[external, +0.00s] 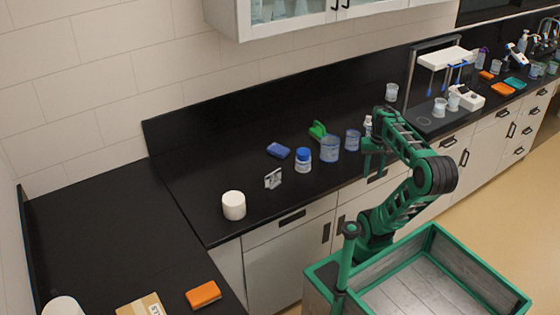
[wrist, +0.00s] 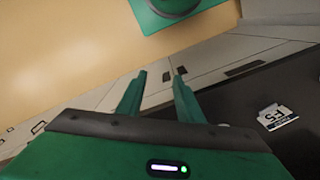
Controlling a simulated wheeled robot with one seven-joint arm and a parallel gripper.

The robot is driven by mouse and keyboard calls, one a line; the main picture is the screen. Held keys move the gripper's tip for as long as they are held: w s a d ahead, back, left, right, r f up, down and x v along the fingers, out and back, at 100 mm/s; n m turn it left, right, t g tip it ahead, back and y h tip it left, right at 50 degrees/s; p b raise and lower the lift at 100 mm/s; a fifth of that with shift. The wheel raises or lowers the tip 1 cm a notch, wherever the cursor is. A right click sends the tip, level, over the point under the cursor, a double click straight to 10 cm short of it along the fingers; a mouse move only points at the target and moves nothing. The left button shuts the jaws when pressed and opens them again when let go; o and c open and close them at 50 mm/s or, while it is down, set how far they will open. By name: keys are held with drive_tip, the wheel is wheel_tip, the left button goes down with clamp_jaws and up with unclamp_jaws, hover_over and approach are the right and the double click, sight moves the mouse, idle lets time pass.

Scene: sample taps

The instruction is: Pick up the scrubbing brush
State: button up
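A small green object (external: 317,130), which looks like the scrubbing brush, lies on the black counter behind the beakers. Its details are too small to be sure. It does not show in the wrist view. My gripper (external: 371,160) is over the counter's front part, to the right of the green object and apart from it. In the wrist view my gripper (wrist: 159,77) has its two green fingers apart with nothing between them.
A blue block (external: 278,150), a blue-lidded jar (external: 303,160), beakers (external: 330,148), a small sign (external: 273,179) and a white cylinder (external: 234,205) stand on the counter. The sign also shows in the wrist view (wrist: 275,117). The counter's left part is mostly clear.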

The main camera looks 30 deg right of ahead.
sight(319, 130)
drive_tip(key=w+d+f+n+t+y, duration=0.1)
drive_tip(key=w+d+t+y, duration=0.3)
drive_tip(key=w, duration=1.3)
drive_tip(key=w+d+n+t+h, duration=0.1)
drive_tip(key=w+d, duration=0.5)
drive_tip(key=w, duration=1.1)
drive_tip(key=w+d+r+t+y, duration=0.2)
drive_tip(key=w+d+t+y, duration=0.35)
drive_tip(key=d, duration=0.35)
drive_tip(key=shift+w+a+f, duration=1.05)
drive_tip(key=shift+w+f, duration=0.4)
drive_tip(key=shift+f, duration=0.1)
drive_tip(key=shift+w+a+f, duration=1.1)
drive_tip(key=shift+w+f, duration=0.3)
drive_tip(key=shift+f, duration=0.15)
drive_tip(key=shift+w+a+f, duration=1.05)
drive_tip(key=shift+w+f, duration=0.4)
drive_tip(key=shift+f, duration=0.1)
drive_tip(key=shift+c, duration=0.2)
